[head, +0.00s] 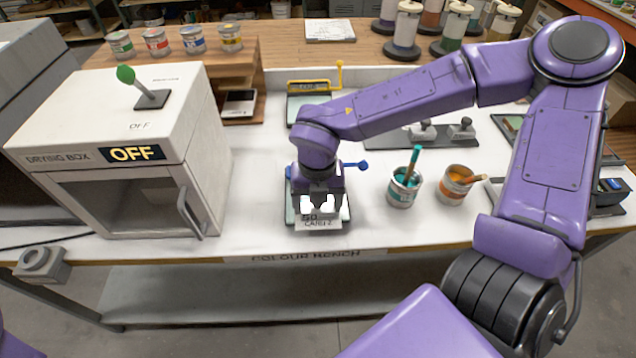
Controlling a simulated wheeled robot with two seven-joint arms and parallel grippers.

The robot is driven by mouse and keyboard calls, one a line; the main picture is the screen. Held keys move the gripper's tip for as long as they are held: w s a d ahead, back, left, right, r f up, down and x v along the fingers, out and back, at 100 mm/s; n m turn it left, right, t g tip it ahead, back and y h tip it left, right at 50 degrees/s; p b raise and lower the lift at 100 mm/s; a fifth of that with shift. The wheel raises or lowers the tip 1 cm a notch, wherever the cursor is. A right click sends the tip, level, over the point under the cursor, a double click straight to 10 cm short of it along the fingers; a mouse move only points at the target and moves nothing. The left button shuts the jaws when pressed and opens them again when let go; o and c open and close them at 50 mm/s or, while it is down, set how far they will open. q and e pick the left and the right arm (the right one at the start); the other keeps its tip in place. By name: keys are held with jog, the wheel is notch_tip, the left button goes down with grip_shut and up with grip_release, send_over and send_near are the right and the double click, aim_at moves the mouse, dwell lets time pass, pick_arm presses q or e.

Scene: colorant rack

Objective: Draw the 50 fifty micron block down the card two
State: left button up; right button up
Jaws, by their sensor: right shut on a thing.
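My right gripper (319,203) points down over card two near the front middle of the bench. It is shut on the grey block marked 50 (309,217), which sits low at the front end of the card. Card two (291,212) lies on a dark-edged board, with its label just below the block. The gripper and wrist hide most of the card and the upper part of the block. A blue-handled clamp (357,165) shows to the right of my wrist. My left gripper is not in view.
The white drying box (120,155) stands at left, its sign reading OFF. A second board with a yellow clamp (315,85) lies behind. Two open cans, teal (402,191) and orange (452,190), stand close on the right. The bench's front edge (290,256) is just below the card.

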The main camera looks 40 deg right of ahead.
jog(key=shift+s+a, duration=0.65)
jog(key=shift+s, duration=0.45)
notch_tip(320, 180, up, 7)
jog(key=p, duration=0.7)
dwell(0.4)
